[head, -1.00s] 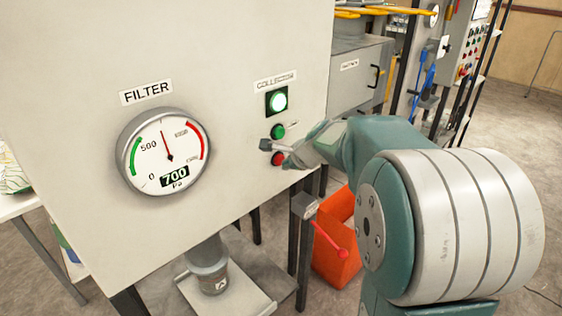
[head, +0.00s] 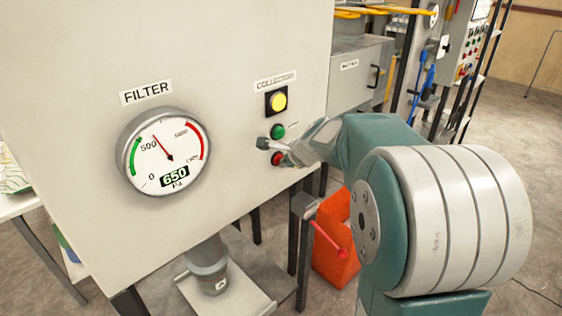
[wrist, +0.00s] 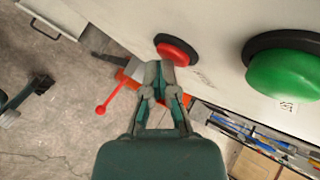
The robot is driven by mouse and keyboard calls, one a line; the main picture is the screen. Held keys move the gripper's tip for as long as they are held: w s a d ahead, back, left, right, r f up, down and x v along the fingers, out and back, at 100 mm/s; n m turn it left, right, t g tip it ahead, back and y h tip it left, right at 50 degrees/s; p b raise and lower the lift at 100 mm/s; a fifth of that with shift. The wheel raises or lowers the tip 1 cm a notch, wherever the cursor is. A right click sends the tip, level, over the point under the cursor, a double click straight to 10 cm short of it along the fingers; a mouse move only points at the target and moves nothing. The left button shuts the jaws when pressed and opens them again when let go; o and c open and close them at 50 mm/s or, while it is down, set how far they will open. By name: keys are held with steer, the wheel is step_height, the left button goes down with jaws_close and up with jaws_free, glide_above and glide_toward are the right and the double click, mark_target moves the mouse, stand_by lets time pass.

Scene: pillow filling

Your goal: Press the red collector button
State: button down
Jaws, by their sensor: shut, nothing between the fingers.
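The red collector button (head: 277,158) sits on the grey panel, below the green button (head: 278,131). The COLLECTOR indicator (head: 279,101) above them glows yellow. My gripper (head: 266,144) is shut and empty, its tips in front of the panel by the red button, between the two buttons in the head view. In the wrist view my closed fingertips (wrist: 160,73) overlap the lower edge of the red button (wrist: 178,51); I cannot tell whether they touch it. The green button (wrist: 285,75) is to the right there, clear of the fingers.
The FILTER gauge (head: 164,154) on the panel's left reads 650. A red-knobbed lever (head: 342,254) and an orange bin (head: 333,265) are below my arm. A grey cabinet (head: 357,78) stands at the panel's right. Open floor lies to the right.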

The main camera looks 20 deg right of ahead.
stand_by(0.3)
steer(key=shift+s+d, duration=0.25)
steer(key=shift+s, duration=0.65)
steer(key=s, duration=0.1)
steer(key=s+d, duration=0.1)
steer(key=s, duration=0.2)
steer(key=shift+s+d, duration=0.35)
stand_by(0.5)
steer(key=s+a+r+n+g, duration=0.2)
steer(key=s+a+r+n, duration=0.1)
steer(key=s+a+n, duration=0.95)
steer(key=s+a+f+n+g+h, duration=0.1)
steer(key=s+a+f+n, duration=0.1)
steer(key=s+n, duration=0.7)
steer(key=shift+s+a, duration=0.2)
steer(key=shift+s, duration=0.75)
